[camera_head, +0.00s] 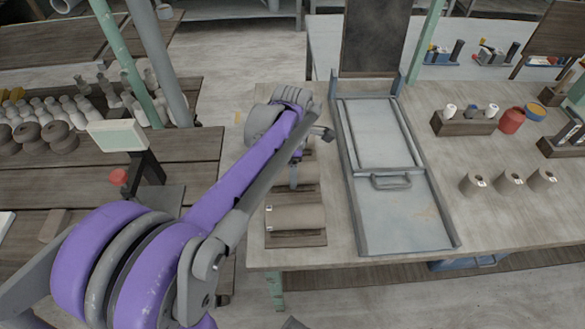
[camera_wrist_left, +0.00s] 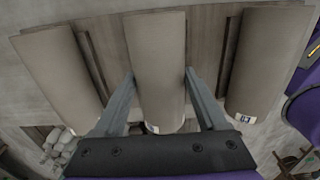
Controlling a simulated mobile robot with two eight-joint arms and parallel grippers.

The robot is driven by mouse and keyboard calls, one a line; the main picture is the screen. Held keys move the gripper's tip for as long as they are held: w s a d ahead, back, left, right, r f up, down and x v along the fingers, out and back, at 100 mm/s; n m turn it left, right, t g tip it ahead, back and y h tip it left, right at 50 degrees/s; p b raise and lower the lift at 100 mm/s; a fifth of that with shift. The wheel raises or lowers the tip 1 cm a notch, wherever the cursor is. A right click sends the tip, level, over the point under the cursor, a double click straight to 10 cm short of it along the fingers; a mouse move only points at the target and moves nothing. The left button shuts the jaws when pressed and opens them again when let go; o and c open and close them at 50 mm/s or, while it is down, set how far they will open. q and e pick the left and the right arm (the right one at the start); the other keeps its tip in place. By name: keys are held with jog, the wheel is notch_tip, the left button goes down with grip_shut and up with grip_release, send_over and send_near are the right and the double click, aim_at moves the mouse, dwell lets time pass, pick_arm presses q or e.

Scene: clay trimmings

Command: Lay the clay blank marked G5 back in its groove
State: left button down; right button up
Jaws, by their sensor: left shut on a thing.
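Three beige clay blanks lie side by side on a wooden grooved board (camera_head: 310,241) near the left end of the table. My left gripper (camera_wrist_left: 160,88) is shut on the middle blank (camera_wrist_left: 155,60), one finger on each side. In the head view this gripper (camera_head: 294,180) comes down over the board and partly hides the blanks behind the front blank (camera_head: 296,217). A left blank (camera_wrist_left: 55,68) and a right blank (camera_wrist_left: 268,60) flank the held one. Their end labels are too small to read surely. I cannot tell whether the held blank touches its groove. My right gripper is not in view.
A metal-framed tray with a handle (camera_head: 390,182) stands just right of the board. A small screen (camera_head: 117,135) stands on the left bench.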

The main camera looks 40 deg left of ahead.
pick_arm(q)
jog(key=shift+f, duration=0.1)
grip_release()
notch_tip(320, 180, up, 11)
jog(key=shift+f+p, duration=0.1)
jog(key=shift+p, duration=0.45)
dwell(0.9)
